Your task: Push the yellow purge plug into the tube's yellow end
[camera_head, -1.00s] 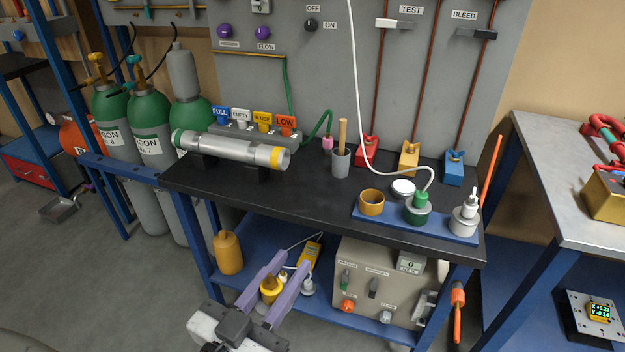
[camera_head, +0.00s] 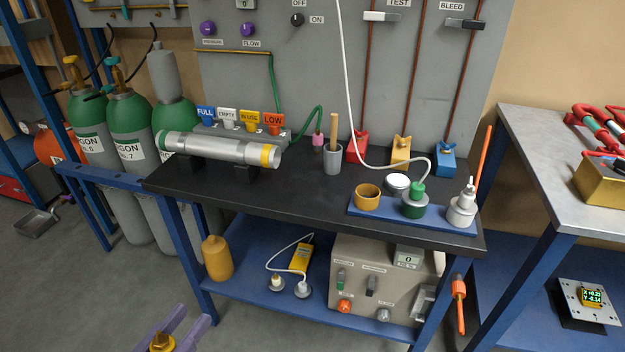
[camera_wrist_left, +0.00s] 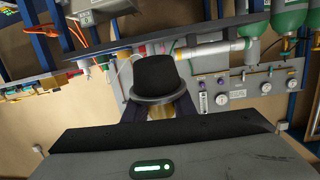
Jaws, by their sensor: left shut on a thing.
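The silver tube (camera_head: 215,150) lies across dark supports on the black bench top. Its yellow end (camera_head: 270,155) is at the right, open and facing right; its green end is at the left. My left gripper (camera_head: 164,337) is at the bottom edge of the head view, in front of and below the bench, shut on the yellow purge plug (camera_head: 162,343), which is partly cut off. The left wrist view shows a black, flanged body (camera_wrist_left: 155,80) standing out between the fingers, with yellow below it. The tube also shows there (camera_wrist_left: 210,50), beyond the plug and apart from it. My right gripper is not in view.
A grey cup (camera_head: 332,160) stands right of the tube. The bench front edge and lower shelf (camera_head: 245,290) lie near my gripper.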

